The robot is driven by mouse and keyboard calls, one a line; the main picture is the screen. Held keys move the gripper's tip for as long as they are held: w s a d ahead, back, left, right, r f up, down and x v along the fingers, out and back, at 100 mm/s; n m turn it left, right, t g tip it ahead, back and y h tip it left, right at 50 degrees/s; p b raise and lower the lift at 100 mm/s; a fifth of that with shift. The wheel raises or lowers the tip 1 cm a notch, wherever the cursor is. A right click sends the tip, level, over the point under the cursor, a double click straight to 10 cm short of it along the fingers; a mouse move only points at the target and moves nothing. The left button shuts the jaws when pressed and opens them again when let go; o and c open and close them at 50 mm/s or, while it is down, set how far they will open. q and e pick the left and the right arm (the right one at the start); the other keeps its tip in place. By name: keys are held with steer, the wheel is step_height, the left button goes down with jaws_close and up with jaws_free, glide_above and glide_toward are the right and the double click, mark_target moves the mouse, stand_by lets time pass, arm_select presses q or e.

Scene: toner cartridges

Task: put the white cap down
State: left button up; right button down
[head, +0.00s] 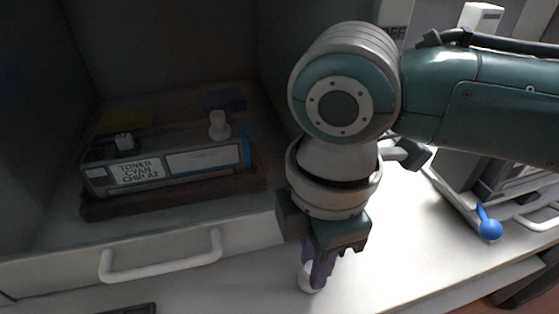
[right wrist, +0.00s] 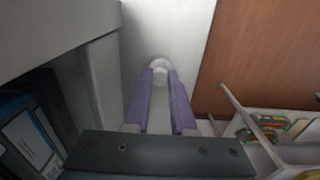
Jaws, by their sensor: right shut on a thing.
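The white cap (head: 308,279) is between the purple fingers of my right gripper (head: 318,272), low over the white counter in front of the drawer. In the right wrist view the cap (right wrist: 160,65) shows as a round white end at the tips of the purple fingers (right wrist: 160,85). My right gripper is shut on it. I cannot tell whether the cap touches the counter. My left gripper is not in view.
A toner cartridge (head: 138,172) labelled cyan lies in the open drawer (head: 250,229) at left, with a white knob (head: 219,126) on top. The drawer has a white handle (head: 160,262). White counter (head: 400,250) is clear to the right. A blue scoop-like piece (head: 489,226) is at far right.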

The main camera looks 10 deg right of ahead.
steer(key=c, duration=0.8)
jaws_free()
steer(key=shift+f, duration=0.1)
steer(key=shift+o, duration=0.2)
step_height(320, 180, up, 12)
steer(key=p, duration=0.2)
steer(key=s+a+f+m+t+y, duration=0.2)
steer(key=s+a+f+m+y, duration=0.15)
steer(key=s+a+m, duration=0.2)
steer(key=s+d+f+m+h, duration=0.1)
steer(key=s+d+m, duration=0.2)
steer(key=d+m, duration=0.2)
steer(key=s+d+f+m+t+h, duration=0.1)
steer(key=s+d+m+h, duration=0.1)
steer(key=d+m, duration=0.4)
steer(key=s+d, duration=0.1)
steer(key=d, duration=0.2)
steer(key=shift+s+d+f+t, duration=0.25)
steer(key=shift+s+d+t, duration=0.05)
steer(key=shift+s+d, duration=0.1)
